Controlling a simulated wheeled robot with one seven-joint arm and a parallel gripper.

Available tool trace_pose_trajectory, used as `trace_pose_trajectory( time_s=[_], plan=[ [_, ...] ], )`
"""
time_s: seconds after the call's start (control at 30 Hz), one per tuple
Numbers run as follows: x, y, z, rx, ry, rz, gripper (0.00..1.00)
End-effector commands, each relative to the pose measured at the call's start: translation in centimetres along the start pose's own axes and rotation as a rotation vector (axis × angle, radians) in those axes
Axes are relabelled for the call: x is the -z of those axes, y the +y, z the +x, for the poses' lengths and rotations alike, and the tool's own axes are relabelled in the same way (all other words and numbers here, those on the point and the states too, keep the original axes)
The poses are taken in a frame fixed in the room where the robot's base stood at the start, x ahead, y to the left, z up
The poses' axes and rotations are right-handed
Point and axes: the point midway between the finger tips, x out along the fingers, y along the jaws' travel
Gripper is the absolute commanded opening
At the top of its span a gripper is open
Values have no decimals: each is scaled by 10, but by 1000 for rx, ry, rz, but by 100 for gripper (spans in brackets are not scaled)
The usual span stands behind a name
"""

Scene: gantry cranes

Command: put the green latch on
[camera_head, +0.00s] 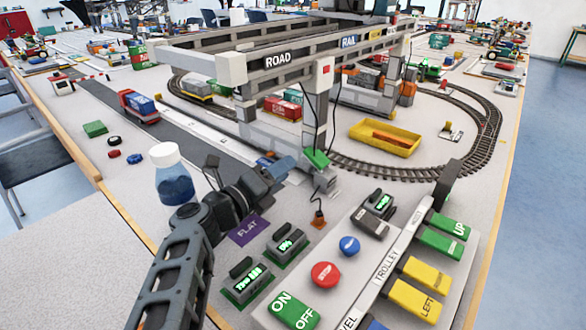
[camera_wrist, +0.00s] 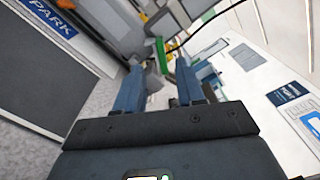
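The green latch (camera_head: 317,158) is a small flat green piece at the lower end of the gantry crane's near leg (camera_head: 315,115). It also shows in the wrist view (camera_wrist: 161,55) as a narrow green strip, just beyond the fingers and between their lines. My gripper (camera_head: 287,172) is close to the latch, just left of it in the head view. In the wrist view my gripper (camera_wrist: 160,78) has its two blue fingers apart with a gap between them. I cannot tell whether a finger touches the latch.
A control panel (camera_head: 350,285) with a red STOP button (camera_head: 325,274) stands at the front right. A blue bottle (camera_head: 173,178) stands left of my arm. A purple FLAT card (camera_head: 249,229) and displays lie nearby. A yellow tray (camera_head: 385,138) and curved track (camera_head: 470,150) are behind.

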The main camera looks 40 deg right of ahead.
Motion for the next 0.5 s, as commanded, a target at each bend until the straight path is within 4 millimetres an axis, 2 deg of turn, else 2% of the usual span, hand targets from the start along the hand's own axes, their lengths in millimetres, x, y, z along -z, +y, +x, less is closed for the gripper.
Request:
trace_pose_trajectory(
  time_s=[0.5],
  plan=[
    [0,-1,67,1,1,0,38]
  ],
)
